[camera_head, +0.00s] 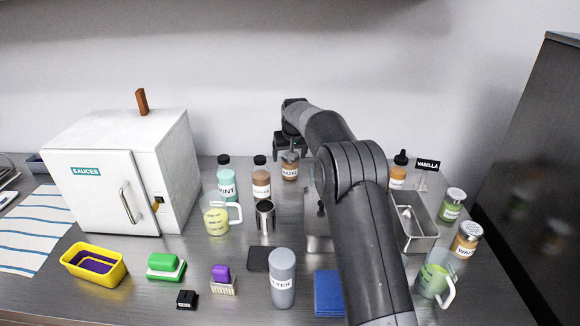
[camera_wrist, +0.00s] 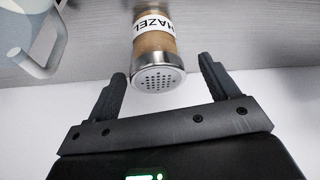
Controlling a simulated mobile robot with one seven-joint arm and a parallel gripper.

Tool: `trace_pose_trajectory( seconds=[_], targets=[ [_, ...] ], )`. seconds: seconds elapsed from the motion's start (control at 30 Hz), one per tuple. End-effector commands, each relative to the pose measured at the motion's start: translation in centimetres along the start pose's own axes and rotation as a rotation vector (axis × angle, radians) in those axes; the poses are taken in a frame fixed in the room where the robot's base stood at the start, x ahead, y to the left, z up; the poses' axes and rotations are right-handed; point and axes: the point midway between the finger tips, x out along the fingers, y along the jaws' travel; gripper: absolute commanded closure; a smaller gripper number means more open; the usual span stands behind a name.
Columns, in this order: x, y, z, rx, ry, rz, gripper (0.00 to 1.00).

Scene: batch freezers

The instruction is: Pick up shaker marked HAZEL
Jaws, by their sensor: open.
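The shaker marked HAZEL (camera_head: 290,172) stands toward the back of the counter in the head view, with brown contents and a metal top. In the wrist view the HAZEL shaker (camera_wrist: 155,45) shows its white label and perforated metal lid, the label appearing upside down. My gripper (camera_head: 291,146) is just above and behind the shaker's top in the head view. In the wrist view my gripper (camera_wrist: 162,82) is open, with one finger on each side of the shaker's lid. Both fingers look apart from it, and nothing is held.
Left of the shaker stand a brown bottle (camera_head: 261,178), a MINT bottle (camera_head: 224,178), a metal cup (camera_head: 265,216) and a measuring jug (camera_head: 216,220). A white SAUCES cabinet (camera_head: 100,190) is farther left.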

Motion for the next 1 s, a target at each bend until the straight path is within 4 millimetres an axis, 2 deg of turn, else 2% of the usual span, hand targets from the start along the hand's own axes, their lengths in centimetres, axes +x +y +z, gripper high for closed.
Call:
trace_pose_trajectory(
  seconds=[0.2,0.3,0.53,1.0],
  targets=[
    [3.3,0.3,0.1,0.000,-0.002,0.000,0.20],
    [4.3,0.3,0.0,0.000,-0.001,0.000,0.20],
    [4.4,0.3,0.0,0.000,0.000,0.000,0.20],
    [4.4,0.3,0.0,0.000,0.000,0.000,0.59]
  ],
)
